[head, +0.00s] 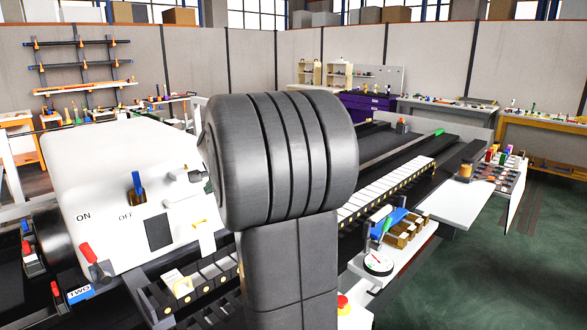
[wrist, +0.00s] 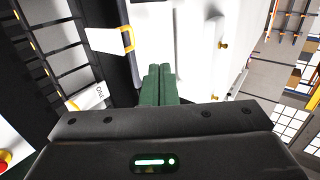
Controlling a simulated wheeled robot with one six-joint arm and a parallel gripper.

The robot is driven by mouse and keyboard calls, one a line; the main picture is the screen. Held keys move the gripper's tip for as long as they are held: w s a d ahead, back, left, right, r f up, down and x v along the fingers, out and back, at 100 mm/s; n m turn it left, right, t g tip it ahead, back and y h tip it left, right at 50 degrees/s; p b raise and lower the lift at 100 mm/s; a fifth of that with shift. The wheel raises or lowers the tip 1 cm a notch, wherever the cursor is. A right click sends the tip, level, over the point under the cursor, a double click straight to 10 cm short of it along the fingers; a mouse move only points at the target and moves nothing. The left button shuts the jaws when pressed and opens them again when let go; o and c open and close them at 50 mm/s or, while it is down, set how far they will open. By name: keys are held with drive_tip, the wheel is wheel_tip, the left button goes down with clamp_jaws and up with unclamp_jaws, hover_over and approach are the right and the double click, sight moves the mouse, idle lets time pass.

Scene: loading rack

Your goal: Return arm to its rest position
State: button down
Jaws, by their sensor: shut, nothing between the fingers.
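My gripper (wrist: 156,84) shows in the wrist view. Its two green fingers are side by side and shut, with nothing between them. They extend over a white panel surface and touch nothing that I can make out. In the head view, my dark grey arm (head: 282,160) rises in the middle and fills much of the picture. The gripper itself is not visible there.
A white machine cabinet (head: 120,180) with ON and OFF labels and a blue switch (head: 138,188) stands left of my arm. Right are a dial scale (head: 379,263) and a white shelf (head: 465,195) beside small items. The green floor (head: 520,260) at right is clear.

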sight(198, 222)
drive_tip(key=shift+f, duration=0.1)
drive_tip(key=w+a+f, duration=0.1)
drive_tip(key=f, duration=0.3)
drive_tip(key=w+a+f, duration=0.1)
drive_tip(key=a+f, duration=0.1)
drive_tip(key=f, duration=0.2)
drive_tip(key=w+a+f, duration=0.2)
drive_tip(key=f, duration=0.2)
drive_tip(key=shift+a+b, duration=0.1)
drive_tip(key=shift+b, duration=0.3)
drive_tip(key=shift+w+a+r+p, duration=0.1)
drive_tip(key=shift+w+a+p, duration=0.25)
drive_tip(key=shift+a+p, duration=0.1)
drive_tip(key=shift+d, duration=0.1)
